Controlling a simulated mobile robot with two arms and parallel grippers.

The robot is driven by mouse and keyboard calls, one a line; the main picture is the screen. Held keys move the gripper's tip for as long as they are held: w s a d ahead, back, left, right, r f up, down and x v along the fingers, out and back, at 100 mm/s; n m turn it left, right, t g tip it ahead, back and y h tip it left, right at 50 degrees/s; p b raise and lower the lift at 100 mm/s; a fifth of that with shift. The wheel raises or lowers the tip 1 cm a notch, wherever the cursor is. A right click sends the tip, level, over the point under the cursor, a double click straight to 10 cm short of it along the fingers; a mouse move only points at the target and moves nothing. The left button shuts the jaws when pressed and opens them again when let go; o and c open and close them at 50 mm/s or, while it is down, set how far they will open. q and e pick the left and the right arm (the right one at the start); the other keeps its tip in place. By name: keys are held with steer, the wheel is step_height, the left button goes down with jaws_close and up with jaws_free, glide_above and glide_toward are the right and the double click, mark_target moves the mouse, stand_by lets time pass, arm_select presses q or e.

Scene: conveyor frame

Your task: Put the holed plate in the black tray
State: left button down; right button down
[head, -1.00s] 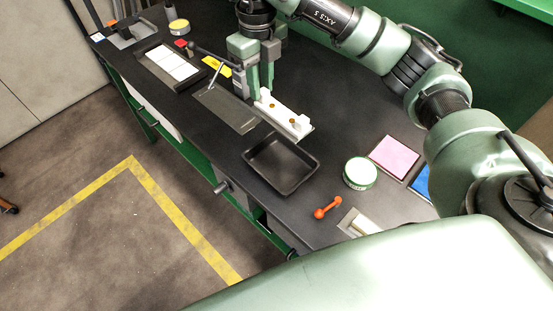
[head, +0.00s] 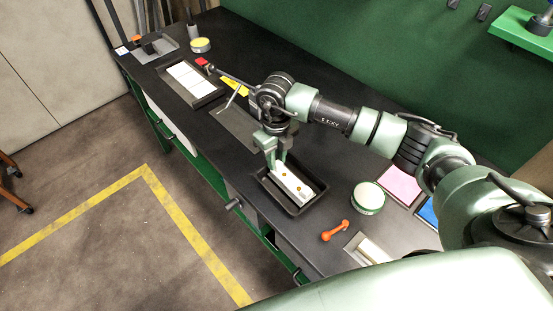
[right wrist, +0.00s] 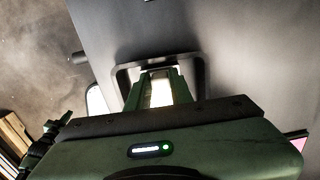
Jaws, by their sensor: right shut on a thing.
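The holed plate (head: 293,187) is a white bar with small brownish spots along its top. It lies within the outline of the black tray (head: 299,212), lengthwise along it; I cannot tell whether it rests on the tray floor. My right gripper (head: 277,167) points down and is shut on the plate's far end. In the right wrist view the white plate (right wrist: 160,93) shows between my green fingers, with the tray rim (right wrist: 152,64) around it. My left gripper is not in view.
A round green-and-white tin (head: 368,197) and an orange dumbbell-shaped piece (head: 335,231) lie right of the tray. A pink panel (head: 399,186) lies behind the tin. A grey mat (head: 237,122) and a tray of white cards (head: 194,80) lie to the left. The table's front edge is close to the tray.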

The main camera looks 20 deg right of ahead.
steer(key=shift+f, duration=0.8)
steer(key=c, duration=1.3)
jaws_free()
steer(key=shift+o, duration=0.2)
steer(key=shift+r, duration=0.2)
steer(key=shift+w+r, duration=0.1)
steer(key=shift+r, duration=0.2)
step_height(320, 180, up, 11)
steer(key=b, duration=0.3)
steer(key=shift+r, duration=0.15)
